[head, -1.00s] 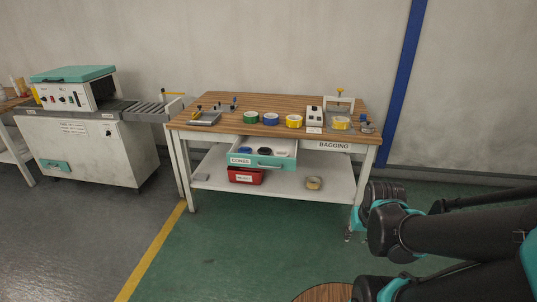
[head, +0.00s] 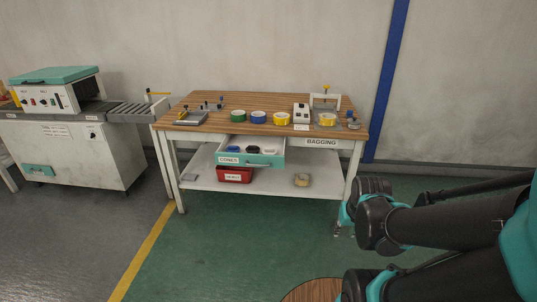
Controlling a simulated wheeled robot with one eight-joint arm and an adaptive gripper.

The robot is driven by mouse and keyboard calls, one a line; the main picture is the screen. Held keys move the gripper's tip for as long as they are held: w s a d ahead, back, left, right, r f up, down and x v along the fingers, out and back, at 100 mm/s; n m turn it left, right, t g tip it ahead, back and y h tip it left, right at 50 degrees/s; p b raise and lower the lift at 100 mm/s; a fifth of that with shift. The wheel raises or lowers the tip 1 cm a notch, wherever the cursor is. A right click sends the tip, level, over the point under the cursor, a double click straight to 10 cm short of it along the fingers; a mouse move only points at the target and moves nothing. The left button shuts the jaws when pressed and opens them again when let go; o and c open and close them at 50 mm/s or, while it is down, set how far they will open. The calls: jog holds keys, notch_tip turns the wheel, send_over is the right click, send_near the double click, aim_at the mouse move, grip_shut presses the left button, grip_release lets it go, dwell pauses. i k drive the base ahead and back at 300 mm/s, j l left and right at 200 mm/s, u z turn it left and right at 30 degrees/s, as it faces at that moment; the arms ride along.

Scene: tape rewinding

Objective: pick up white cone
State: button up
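The open drawer labelled CONES (head: 265,161) juts out from under the front of the wooden-topped table (head: 190,106). Small shapes lie in it: a blue one (head: 233,148) at left, a dark one (head: 252,149) in the middle and a white one (head: 269,151) at right. The white one looks like the white cone, but it is too small to tell its shape clearly. My arm reaches in from the right edge, in front of and to the right of the table. I cannot make out my gripper in this view.
Green tape (head: 237,116), blue tape (head: 258,117) and yellow tape (head: 282,118) stand on the tabletop. A red bin (head: 234,175) and a tan roll (head: 302,180) are on the lower shelf. A conveyor machine (head: 70,150) stands at left. The green floor in front is clear.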

aim_at(273, 151)
jog(key=i+u, duration=0.2)
jog(key=i, duration=0.3)
jog(key=i+u, duration=0.15)
jog(key=i, duration=0.4)
jog(key=i+l+u, duration=0.2)
jog(key=i, duration=0.3)
